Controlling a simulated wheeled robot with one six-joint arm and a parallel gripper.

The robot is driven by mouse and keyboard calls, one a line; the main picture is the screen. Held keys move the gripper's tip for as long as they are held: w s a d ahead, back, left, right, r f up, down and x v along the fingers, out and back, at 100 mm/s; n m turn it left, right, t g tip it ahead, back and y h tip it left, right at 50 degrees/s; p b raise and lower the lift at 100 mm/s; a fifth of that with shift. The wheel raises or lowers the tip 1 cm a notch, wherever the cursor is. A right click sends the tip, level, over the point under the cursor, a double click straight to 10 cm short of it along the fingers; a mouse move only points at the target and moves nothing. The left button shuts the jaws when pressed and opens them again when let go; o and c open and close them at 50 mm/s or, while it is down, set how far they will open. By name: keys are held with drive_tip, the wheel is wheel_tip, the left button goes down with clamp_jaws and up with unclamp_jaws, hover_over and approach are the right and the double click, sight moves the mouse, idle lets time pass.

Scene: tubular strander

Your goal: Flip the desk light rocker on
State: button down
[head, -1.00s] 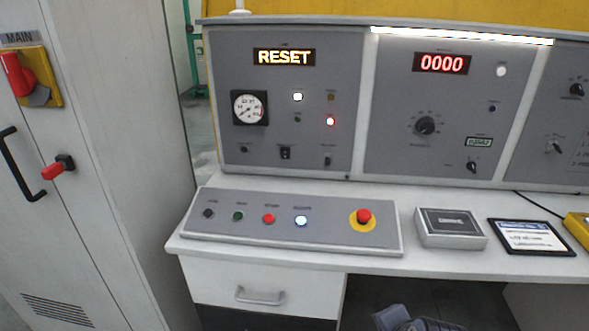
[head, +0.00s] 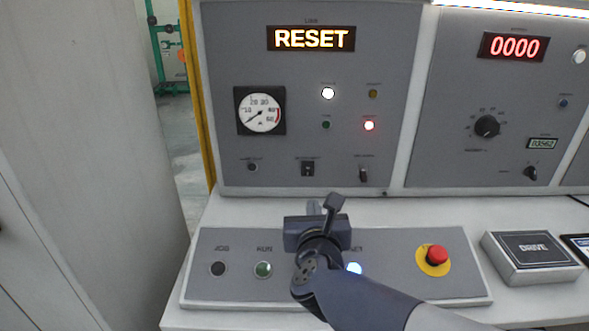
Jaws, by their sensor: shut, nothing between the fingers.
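A small black rocker switch (head: 308,168) sits in the lower part of the left upright panel. The label above it is too small to read for certain, and I cannot tell its position. My gripper (head: 322,206) is in front of and below the rocker, over the sloping button console. It is shut and empty, apart from the rocker. My gripper and arm hide part of the console, including the red button seen earlier.
A toggle (head: 364,174) is right of the rocker and a round black button (head: 252,167) left of it. A round gauge (head: 260,111) is above. The console (head: 215,290) carries a red mushroom button (head: 437,256). A DRIVE box (head: 533,256) stands to the right.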

drive_tip(key=shift+w+a+r+m, duration=0.1)
drive_tip(key=shift+w+a+m, duration=0.15)
drive_tip(key=shift+m, duration=0.15)
drive_tip(key=shift+w+d, duration=0.1)
approach(309, 168)
drive_tip(key=w, duration=0.1)
drive_tip(key=w+f, duration=0.1)
drive_tip(key=w, duration=0.3)
drive_tip(key=shift+f, duration=0.35)
drive_tip(key=shift+w, duration=0.7)
drive_tip(key=shift+r, duration=0.1)
drive_tip(key=r+p, duration=0.1)
drive_tip(key=p, duration=0.1)
drive_tip(key=shift+w+g+p, duration=0.25)
drive_tip(key=shift+g+p, duration=0.05)
drive_tip(key=shift+p, duration=0.05)
drive_tip(key=shift+f+b, duration=0.3)
drive_tip(key=shift+f, duration=0.1)
